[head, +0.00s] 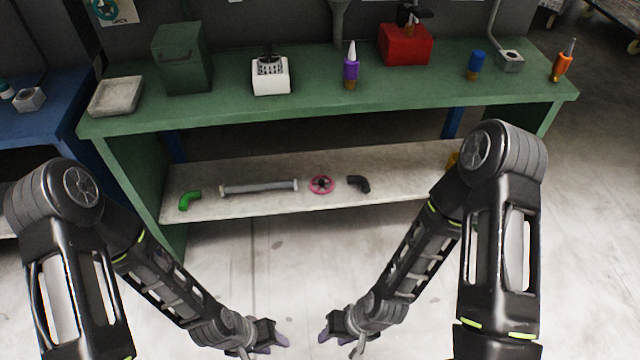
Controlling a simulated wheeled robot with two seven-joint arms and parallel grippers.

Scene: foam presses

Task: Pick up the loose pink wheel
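The loose pink wheel (321,185) lies flat on the pale lower shelf (240,208) of the green workbench. It is a small pink ring with a dark centre. It sits between a grey tube (260,187) on its left and a black elbow piece (359,183) on its right, apart from both. My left gripper (274,344) and my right gripper (334,340) are low in front of the bench, well short of the shelf. Both point toward each other, with purple fingertips partly showing. The finger gaps are not clear, and I see nothing held.
A green elbow piece (189,200) lies at the shelf's left end. The green bench top (210,112) overhangs the shelf and carries a red box (405,45), a white holder (271,78), bottles and a grey tray (116,97). The floor before the shelf is clear.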

